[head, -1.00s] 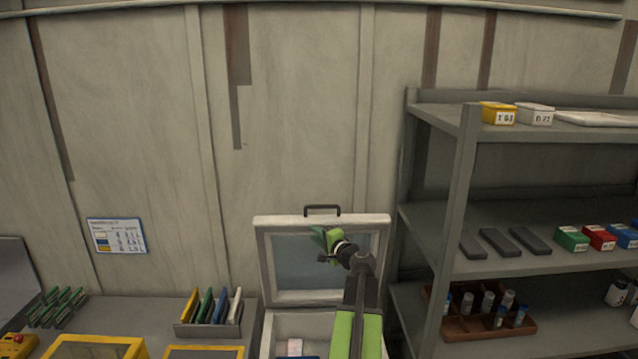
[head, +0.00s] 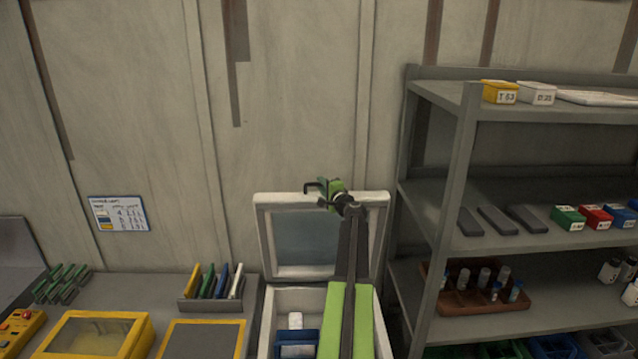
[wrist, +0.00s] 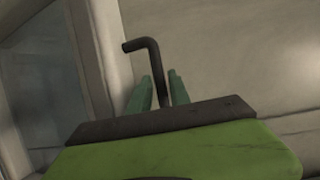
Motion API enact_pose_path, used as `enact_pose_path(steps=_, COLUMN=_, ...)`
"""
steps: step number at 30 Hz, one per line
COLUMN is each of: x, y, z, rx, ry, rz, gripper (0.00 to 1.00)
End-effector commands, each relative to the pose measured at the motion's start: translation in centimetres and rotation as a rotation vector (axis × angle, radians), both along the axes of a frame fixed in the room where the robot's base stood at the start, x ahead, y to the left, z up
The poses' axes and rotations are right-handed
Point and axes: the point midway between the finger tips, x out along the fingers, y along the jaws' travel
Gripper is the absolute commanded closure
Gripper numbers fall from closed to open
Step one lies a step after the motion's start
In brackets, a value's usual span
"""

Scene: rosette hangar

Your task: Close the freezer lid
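The white freezer (head: 267,325) stands at the bottom centre of the head view. Its lid (head: 263,235) is raised, leaning near the wall, with a grey inner panel. A dark bent handle (head: 311,186) is at the lid's top edge; it also shows in the wrist view (wrist: 152,60). My gripper (head: 324,192) is at this handle, over the lid's upper edge. In the wrist view, its two green fingers (wrist: 159,92) lie on either side of the handle bar, very close to it. Whether they press on it is unclear. My arm hides part of the lid and the freezer's inside.
Inside the freezer are a blue bin (head: 310,338) and a pale item (head: 295,320). A grey shelf unit (head: 455,170) stands close on the right. On the left, a bench holds a rack of coloured plates (head: 212,285) and a yellow-framed box (head: 100,335).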

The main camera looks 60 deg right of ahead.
Motion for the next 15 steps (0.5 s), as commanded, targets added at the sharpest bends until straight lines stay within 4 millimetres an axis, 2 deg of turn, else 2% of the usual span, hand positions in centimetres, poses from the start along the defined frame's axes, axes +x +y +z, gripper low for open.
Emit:
enact_pose_path(steps=1, x=1.0, y=-0.7, z=-0.1, rx=0.000, ry=0.000, rz=0.001, gripper=0.77)
enact_pose_path(steps=6, x=2.6, y=-1.6, z=-0.1, rx=0.000, ry=0.000, rz=0.000, gripper=0.77)
enact_pose_path(steps=15, x=2.9, y=-1.7, z=-0.1, rx=0.000, ry=0.000, rz=0.001, gripper=0.77)
